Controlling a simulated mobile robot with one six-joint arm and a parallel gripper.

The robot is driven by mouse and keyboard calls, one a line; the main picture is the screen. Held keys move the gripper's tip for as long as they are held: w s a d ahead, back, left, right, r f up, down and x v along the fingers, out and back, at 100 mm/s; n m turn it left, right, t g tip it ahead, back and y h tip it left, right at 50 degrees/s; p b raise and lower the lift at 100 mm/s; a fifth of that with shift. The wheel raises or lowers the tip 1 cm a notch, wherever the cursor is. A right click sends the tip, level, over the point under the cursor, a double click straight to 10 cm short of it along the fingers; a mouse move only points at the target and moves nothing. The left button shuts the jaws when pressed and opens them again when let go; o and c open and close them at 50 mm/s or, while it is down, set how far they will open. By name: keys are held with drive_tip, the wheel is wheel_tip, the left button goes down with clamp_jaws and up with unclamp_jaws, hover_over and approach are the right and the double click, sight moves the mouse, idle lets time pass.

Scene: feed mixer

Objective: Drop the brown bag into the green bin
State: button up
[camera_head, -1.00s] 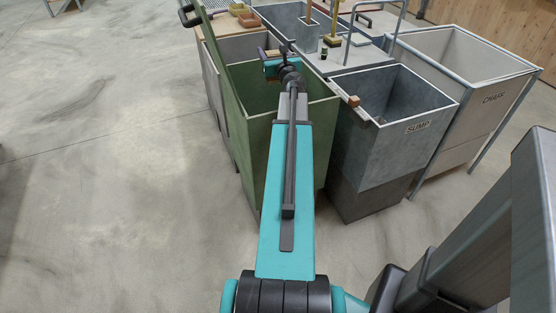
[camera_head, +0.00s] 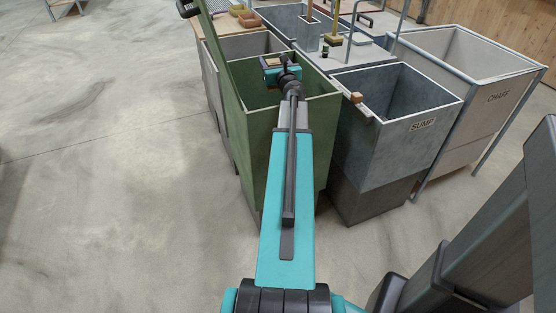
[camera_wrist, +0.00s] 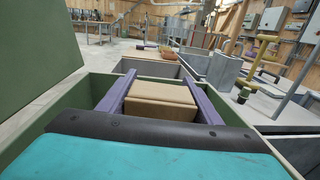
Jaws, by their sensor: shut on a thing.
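The brown bag (camera_wrist: 160,98) is a box-shaped tan block between the two purple fingers of my gripper (camera_wrist: 161,88) in the wrist view. A small part of the bag (camera_head: 272,61) also shows in the head view. My gripper (camera_head: 268,67) is shut on it, over the mouth of the green bin (camera_head: 258,140). The green bin's rim (camera_wrist: 82,88) surrounds the fingers in the wrist view. The bin's inside floor is hidden by my arm and the bin walls.
The green bin's tall raised panel (camera_head: 222,50) stands on its left. A grey bin marked SUMP (camera_head: 395,140) stands to the right, and one marked CHAFF (camera_head: 480,95) farther right. A small brown block (camera_head: 356,97) sits on the sump's left ledge. Open floor lies left.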

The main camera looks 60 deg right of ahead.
drive_tip(key=o, duration=1.2)
drive_tip(key=shift+o, duration=0.2)
